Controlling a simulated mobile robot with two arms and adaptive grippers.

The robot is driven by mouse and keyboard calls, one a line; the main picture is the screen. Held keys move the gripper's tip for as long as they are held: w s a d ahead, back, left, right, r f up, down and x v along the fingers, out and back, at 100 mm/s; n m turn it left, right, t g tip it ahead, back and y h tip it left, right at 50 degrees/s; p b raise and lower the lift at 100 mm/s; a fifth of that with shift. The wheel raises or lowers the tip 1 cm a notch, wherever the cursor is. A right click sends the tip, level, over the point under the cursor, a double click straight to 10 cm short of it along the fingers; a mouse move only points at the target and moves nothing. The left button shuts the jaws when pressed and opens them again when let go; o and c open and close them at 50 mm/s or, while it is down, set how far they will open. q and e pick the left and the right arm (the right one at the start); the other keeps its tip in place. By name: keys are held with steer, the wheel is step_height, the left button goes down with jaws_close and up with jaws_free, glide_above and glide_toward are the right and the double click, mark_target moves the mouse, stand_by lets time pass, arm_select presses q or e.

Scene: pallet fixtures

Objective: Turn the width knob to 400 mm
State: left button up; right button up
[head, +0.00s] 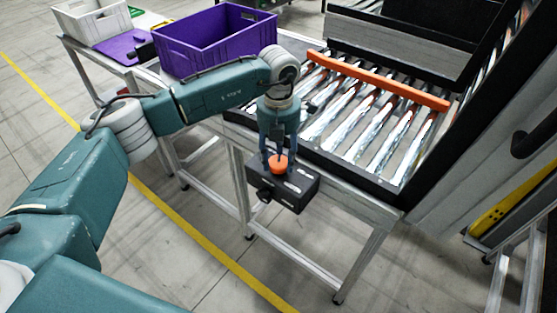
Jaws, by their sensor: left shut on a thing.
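An orange knob (278,164) sits on top of a black box (290,186) with small white markings, mounted at the front edge of the roller conveyor. My left gripper (278,155) points straight down over the box, with its fingers shut around the orange knob. The markings are too small to read, so the knob's setting cannot be told. An orange bar (378,80) lies across the metal rollers behind the box. My right gripper is not in view.
A purple crate (215,42) stands on the table left of the rollers, with a white crate (92,20) farther left. A black frame (490,100) rises at the right. The floor in front is clear, crossed by a yellow line (200,232).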

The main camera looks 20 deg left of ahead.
mark_target(279, 162)
arm_select(q)
steer(key=shift+r+n, duration=0.1)
steer(key=shift+n, duration=0.8)
steer(key=shift+w+b, duration=0.1)
steer(key=shift+b, duration=0.2)
steer(key=o, duration=1.1)
steer(key=shift+o, duration=0.3)
step_height(279, 162, up, 12)
